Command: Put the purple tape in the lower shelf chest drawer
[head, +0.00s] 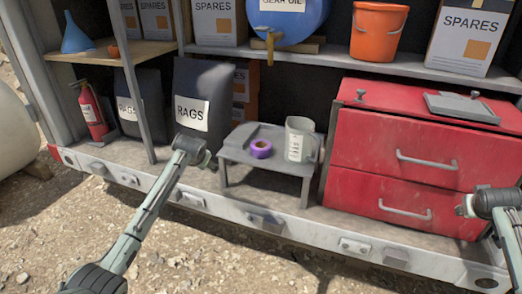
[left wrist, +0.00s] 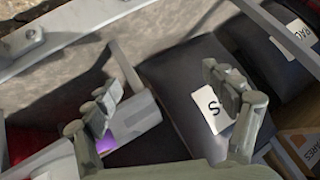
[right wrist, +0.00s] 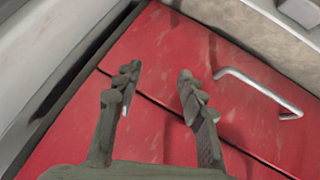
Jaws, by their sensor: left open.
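The purple tape (head: 260,149) is a roll lying on a small grey stand (head: 265,165), beside a grey jug. It shows partly in the left wrist view (left wrist: 106,143), behind a finger. The red chest has an upper drawer (head: 440,160) and a lower drawer (head: 385,202), each with a metal handle; both look shut. My left gripper (left wrist: 160,82) is open and empty, left of the tape and in front of the rag bag. My right gripper (right wrist: 157,75) is open and empty, facing the red drawer fronts, with a handle (right wrist: 260,90) to its right.
The grey jug (head: 299,140) stands close right of the tape. Black rag bags (head: 200,100) stand left of the stand, with a red fire extinguisher (head: 92,112) further left. A shelf above holds a blue drum (head: 290,18) and an orange bucket (head: 377,32).

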